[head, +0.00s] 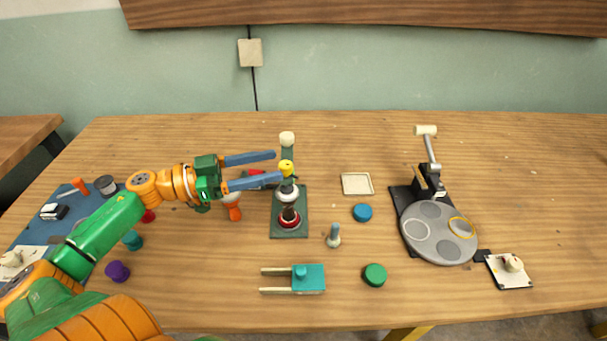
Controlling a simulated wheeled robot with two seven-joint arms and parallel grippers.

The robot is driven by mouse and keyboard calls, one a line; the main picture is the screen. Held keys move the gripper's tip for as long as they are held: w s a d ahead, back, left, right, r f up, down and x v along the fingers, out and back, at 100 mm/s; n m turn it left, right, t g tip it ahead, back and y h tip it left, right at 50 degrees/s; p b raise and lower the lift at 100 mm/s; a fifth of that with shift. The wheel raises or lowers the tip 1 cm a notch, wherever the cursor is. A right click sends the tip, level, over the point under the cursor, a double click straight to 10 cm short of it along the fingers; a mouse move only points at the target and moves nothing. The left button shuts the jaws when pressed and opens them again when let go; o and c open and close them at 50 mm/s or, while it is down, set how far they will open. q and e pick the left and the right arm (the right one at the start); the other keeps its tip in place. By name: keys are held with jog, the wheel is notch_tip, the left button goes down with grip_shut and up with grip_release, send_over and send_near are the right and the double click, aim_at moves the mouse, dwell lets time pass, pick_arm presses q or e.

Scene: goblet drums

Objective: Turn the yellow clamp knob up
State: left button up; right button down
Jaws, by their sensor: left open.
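The yellow clamp knob (286,167) sits partway up an upright stand on a dark green base plate (301,220). A cream ball tops the stand behind it, and a white piece and a dark goblet-shaped piece with a red foot (290,221) are below the knob. My left gripper (279,167) reaches in from the left with its two blue fingers spread. The fingertips are close to the knob's left side, one on the far side and one on the near side. I cannot tell whether they touch it. My right gripper is not in view.
A grey round turntable (437,246) with a lever stands on the right. A teal clamp block (309,278), green disc (375,275), blue disc (362,212), small peg (334,237) and cream tray (357,184) surround the stand. An orange piece (234,210) lies under my left gripper.

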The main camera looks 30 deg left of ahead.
pick_arm(q)
jog(key=x, duration=0.3)
jog(key=f+x, duration=0.1)
jog(key=x, duration=0.1)
jog(key=shift+w+d, duration=0.2)
jog(key=shift+w, duration=0.1)
jog(key=shift+x, duration=0.8)
jog(key=shift+f, duration=0.15)
grip_shut()
